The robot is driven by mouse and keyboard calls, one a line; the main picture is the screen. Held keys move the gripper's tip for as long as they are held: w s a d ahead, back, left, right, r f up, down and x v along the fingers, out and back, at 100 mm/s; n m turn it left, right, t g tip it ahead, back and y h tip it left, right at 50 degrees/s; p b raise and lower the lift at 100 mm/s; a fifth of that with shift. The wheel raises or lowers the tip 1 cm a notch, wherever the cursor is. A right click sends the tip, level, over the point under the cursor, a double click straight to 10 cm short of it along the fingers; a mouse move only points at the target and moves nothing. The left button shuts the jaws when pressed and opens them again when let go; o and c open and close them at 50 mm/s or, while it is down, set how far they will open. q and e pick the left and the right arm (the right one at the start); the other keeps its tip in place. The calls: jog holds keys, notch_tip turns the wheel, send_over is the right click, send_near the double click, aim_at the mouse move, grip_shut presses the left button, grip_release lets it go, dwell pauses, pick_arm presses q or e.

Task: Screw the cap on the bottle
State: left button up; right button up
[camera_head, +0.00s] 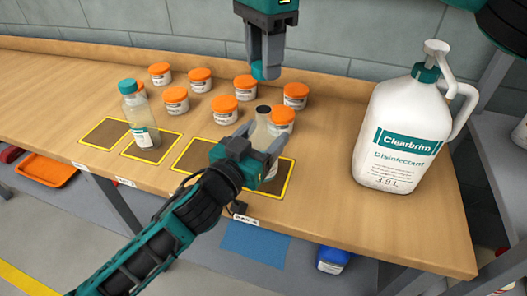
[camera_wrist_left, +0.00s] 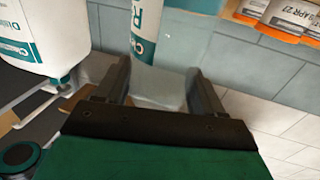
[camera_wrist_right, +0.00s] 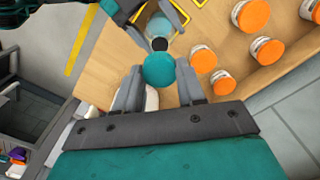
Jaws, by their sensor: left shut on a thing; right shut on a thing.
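A clear bottle with a dark, uncapped neck (camera_head: 263,110) stands upright over the front mat in the head view. My left gripper (camera_head: 261,143) is shut around its body, which also shows between the fingers in the left wrist view (camera_wrist_left: 158,84). My right gripper (camera_head: 264,66) points down and is shut on a teal cap (camera_head: 258,71). The cap is above the bottle's neck, with a visible gap. In the right wrist view the cap (camera_wrist_right: 159,71) appears close beside the dark neck (camera_wrist_right: 159,44); exact alignment is hard to tell.
A second bottle with a teal cap (camera_head: 140,117) stands on a yellow-edged mat to the left. Several orange-lidded jars (camera_head: 200,80) stand behind, one close behind the held bottle. A large white disinfectant jug (camera_head: 399,130) stands on the right of the wooden bench (camera_head: 330,215).

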send_over(263, 109)
jog(key=shift+s+d+f, duration=0.1)
jog(key=shift+f, duration=2.4)
jog(key=shift+f, duration=0.85)
jog(key=shift+f, duration=0.55)
